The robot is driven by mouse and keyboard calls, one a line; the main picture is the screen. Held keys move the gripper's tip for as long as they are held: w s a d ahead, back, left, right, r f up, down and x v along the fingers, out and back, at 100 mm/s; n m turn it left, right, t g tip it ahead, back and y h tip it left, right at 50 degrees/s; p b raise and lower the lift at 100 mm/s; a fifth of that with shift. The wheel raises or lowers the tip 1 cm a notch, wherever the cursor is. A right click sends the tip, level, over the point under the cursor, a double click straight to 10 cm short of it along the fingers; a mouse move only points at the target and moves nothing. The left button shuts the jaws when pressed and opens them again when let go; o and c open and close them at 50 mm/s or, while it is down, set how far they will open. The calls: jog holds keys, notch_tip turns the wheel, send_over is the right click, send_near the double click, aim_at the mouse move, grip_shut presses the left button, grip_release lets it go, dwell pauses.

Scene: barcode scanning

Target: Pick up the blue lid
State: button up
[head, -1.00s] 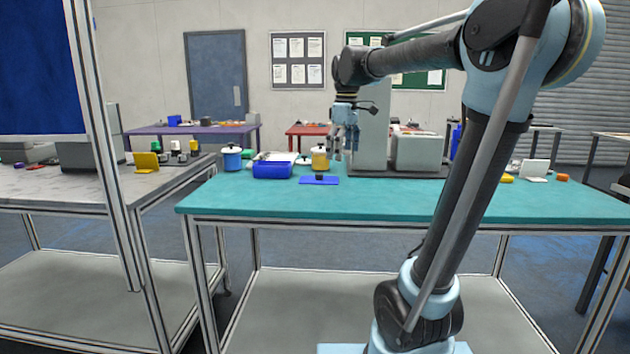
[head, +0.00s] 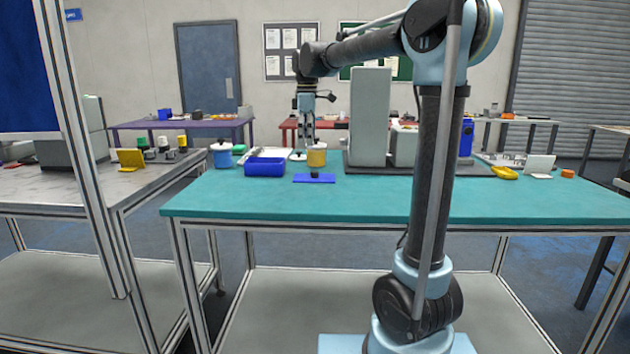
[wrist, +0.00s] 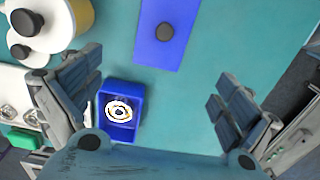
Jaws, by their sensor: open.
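The blue lid (head: 314,179) is a flat blue plate with a dark knob, lying on the teal table in front of the yellow pot. In the wrist view the lid (wrist: 150,50) shows at the top centre, with its round dark knob. My gripper (head: 305,142) hangs pointing down above the table, near the yellow pot and behind the lid in the head view. The lid's far end is cut off by the wrist view's top edge.
A blue open bin (head: 265,168) stands left of the lid; a ringed round thing (wrist: 120,111) shows inside it. The yellow pot (head: 316,158) with a white lid stands close behind. A grey block (head: 369,120) stands to the right. The table's front is clear.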

aim_at(308, 177)
notch_tip(308, 177, down, 11)
jog(key=shift+d, duration=0.15)
jog(key=shift+s, duration=0.1)
jog(key=c, duration=1.8)
jog(key=shift+o, duration=0.2)
